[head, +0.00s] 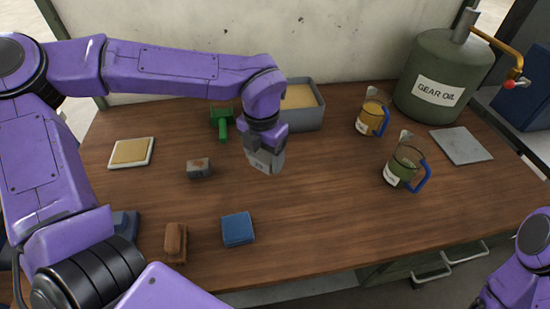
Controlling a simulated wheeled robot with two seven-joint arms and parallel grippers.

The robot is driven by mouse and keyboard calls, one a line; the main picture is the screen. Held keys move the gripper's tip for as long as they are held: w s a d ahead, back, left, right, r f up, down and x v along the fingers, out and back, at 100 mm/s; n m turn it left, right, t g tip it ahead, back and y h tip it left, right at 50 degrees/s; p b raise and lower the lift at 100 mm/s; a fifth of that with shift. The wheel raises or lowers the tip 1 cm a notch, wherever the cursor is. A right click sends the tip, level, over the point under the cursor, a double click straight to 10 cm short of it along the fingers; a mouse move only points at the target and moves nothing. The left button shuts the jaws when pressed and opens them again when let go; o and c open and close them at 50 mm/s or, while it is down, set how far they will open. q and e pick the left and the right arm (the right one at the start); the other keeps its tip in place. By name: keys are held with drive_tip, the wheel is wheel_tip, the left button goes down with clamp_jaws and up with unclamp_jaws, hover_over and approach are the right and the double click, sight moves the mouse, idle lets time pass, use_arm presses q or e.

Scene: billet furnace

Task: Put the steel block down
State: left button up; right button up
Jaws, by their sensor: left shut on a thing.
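My left gripper (264,160) hangs pointing down over the middle of the wooden workbench (310,205). It is shut on the steel block, which the gripper hides almost wholly from this view. I cannot tell whether the block touches the bench top. A separate small grey block with a brownish top (199,168) lies on the bench to the left, apart from the gripper. Only part of my right arm shows at the lower right corner; its gripper is out of view.
Behind the gripper stand a grey bin with sandy filling (318,112) and a green tool (222,126). A tan-topped tray (147,163), brown brush (175,240) and blue pad (238,229) lie left. Jugs (372,118) (404,168), an oil can (432,75) and grey plate (461,146) stand right. Front-centre bench is clear.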

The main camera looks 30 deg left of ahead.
use_arm(q)
drive_tip(key=w+f, duration=0.2)
drive_tip(key=w, duration=0.1)
drive_tip(key=w+f, duration=0.2)
drive_tip(key=f, duration=0.1)
drive_tip(key=shift+w+a+f+p, duration=0.15)
drive_tip(key=shift+w+p, duration=0.15)
drive_tip(key=shift+w, duration=0.1)
drive_tip(key=shift+w+f, duration=0.1)
drive_tip(key=shift+f, duration=0.15)
drive_tip(key=shift+s+f, duration=0.25)
drive_tip(key=shift+f, duration=0.35)
drive_tip(key=shift+s+f, duration=0.2)
drive_tip(key=shift+f, duration=0.35)
drive_tip(key=shift+w+f, duration=0.35)
drive_tip(key=shift+s+f, duration=0.1)
drive_tip(key=shift+s, duration=0.1)
drive_tip(key=o, duration=1.6)
wheel_tip(320, 180, up, 12)
drive_tip(key=shift+r+b, duration=0.2)
drive_tip(key=shift+b, duration=0.15)
